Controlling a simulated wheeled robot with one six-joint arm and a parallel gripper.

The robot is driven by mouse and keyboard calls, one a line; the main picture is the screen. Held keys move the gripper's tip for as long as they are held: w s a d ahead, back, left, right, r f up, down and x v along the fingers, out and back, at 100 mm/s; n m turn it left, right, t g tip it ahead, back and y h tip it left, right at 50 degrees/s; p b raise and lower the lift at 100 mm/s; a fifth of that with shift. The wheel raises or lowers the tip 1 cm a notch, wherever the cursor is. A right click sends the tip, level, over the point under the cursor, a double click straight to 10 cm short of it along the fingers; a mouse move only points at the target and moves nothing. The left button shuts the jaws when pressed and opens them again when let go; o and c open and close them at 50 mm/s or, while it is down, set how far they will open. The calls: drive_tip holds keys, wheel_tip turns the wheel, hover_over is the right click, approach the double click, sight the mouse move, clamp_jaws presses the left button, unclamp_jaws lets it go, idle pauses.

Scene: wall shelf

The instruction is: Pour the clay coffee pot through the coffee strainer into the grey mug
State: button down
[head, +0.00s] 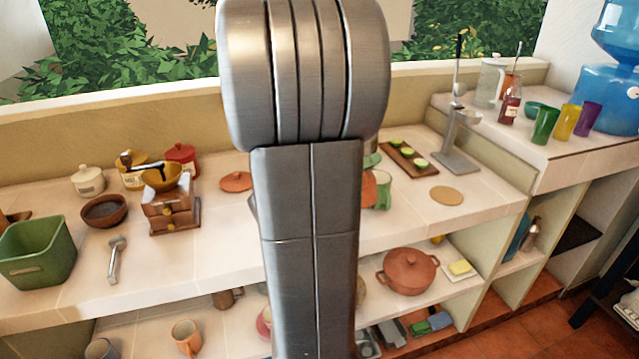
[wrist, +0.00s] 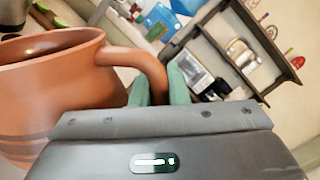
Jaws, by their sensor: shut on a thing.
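The clay coffee pot (wrist: 60,85) fills the left of the wrist view, a brown-orange vessel with its rim and part of its inside showing. My gripper (wrist: 160,88) has green fingers shut on the pot's handle (wrist: 150,62). In the head view the pot (head: 368,191) shows only in part beside my arm, above the counter, with green fingers at its right. I cannot tell its tilt or its contents. A grey mug (head: 101,349) stands on the lower shelf at the bottom left, cut by the picture edge. I cannot make out the coffee strainer; my arm hides the middle of the counter.
A clay lid (head: 237,181) lies left of my arm. A wooden grinder (head: 172,213), brown bowl (head: 105,211) and green bin (head: 36,253) stand farther left. A metal press (head: 459,140), snack board (head: 408,158) and round coaster (head: 446,195) are right. An orange mug (head: 187,337) stands below.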

drive_tip(key=shift+w+a+r+n+p, duration=0.3)
drive_tip(key=shift+r+n+p, duration=0.3)
drive_tip(key=shift+p, duration=0.25)
drive_tip(key=shift+w+a+r+n+p, duration=0.15)
drive_tip(key=shift+w+r+n+p, duration=0.2)
drive_tip(key=shift+r+n+p, duration=0.35)
idle(3.3)
drive_tip(key=f+b, duration=0.1)
drive_tip(key=f+m+b, duration=0.1)
drive_tip(key=s+f+m+b, duration=0.1)
drive_tip(key=shift+d+f+b, duration=0.15)
drive_tip(key=shift+d+b, duration=0.2)
drive_tip(key=shift+s+d+r+m, duration=0.55)
drive_tip(key=shift+s+r+m, duration=0.25)
drive_tip(key=shift+m, duration=0.3)
drive_tip(key=shift+f+b, duration=0.4)
drive_tip(key=shift+b, duration=0.1)
drive_tip(key=s+d+f+m+b, duration=0.3)
drive_tip(key=s+f+m+b, duration=0.2)
drive_tip(key=b, duration=0.7)
drive_tip(key=f+m, duration=0.1)
drive_tip(key=m, duration=0.1)
drive_tip(key=shift+s+d+f+m+g, duration=0.15)
drive_tip(key=shift+d+f+m+g, duration=0.1)
drive_tip(key=shift+d+m+g, duration=0.15)
